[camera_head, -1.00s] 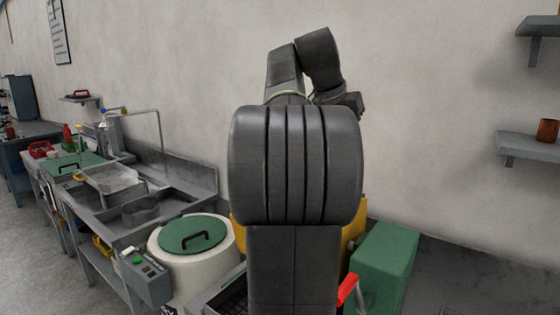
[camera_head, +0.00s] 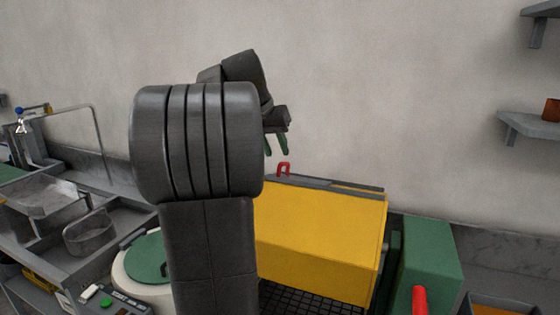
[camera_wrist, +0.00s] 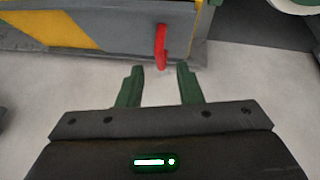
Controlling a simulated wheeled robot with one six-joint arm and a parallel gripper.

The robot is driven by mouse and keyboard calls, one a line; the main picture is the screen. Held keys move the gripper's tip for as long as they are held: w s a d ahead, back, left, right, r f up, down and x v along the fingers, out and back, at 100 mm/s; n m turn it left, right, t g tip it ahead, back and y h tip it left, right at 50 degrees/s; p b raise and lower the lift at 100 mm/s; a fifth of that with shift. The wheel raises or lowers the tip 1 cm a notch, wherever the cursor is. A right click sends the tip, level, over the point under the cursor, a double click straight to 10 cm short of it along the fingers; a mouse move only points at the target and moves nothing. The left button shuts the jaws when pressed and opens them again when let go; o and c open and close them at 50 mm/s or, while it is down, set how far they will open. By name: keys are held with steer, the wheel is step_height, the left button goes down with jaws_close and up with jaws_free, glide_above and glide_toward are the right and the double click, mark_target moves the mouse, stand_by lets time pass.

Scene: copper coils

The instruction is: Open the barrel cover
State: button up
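A yellow box (camera_head: 320,235) with a grey top cover (camera_head: 330,185) stands right of my arm. A red handle (camera_head: 283,168) rises from the cover; it also shows in the wrist view (camera_wrist: 160,46). My gripper (camera_head: 277,145) is above the handle, its green fingers pointing down. In the wrist view, my gripper (camera_wrist: 161,76) is open and empty, with the handle just beyond the gap between the fingertips, apart from them. A round white tub with a green lid (camera_head: 147,258) stands at lower left, partly hidden by my arm. Which one is the barrel cover I cannot tell.
A green box (camera_head: 428,250) and a red lever (camera_head: 420,300) are right of the yellow box. A sink bench (camera_head: 70,215) is at left. A wall shelf (camera_head: 530,125) with a brown cup is at right.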

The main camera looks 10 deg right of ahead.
steer(key=x, duration=0.5)
steer(key=shift+r, duration=0.1)
jaws_close()
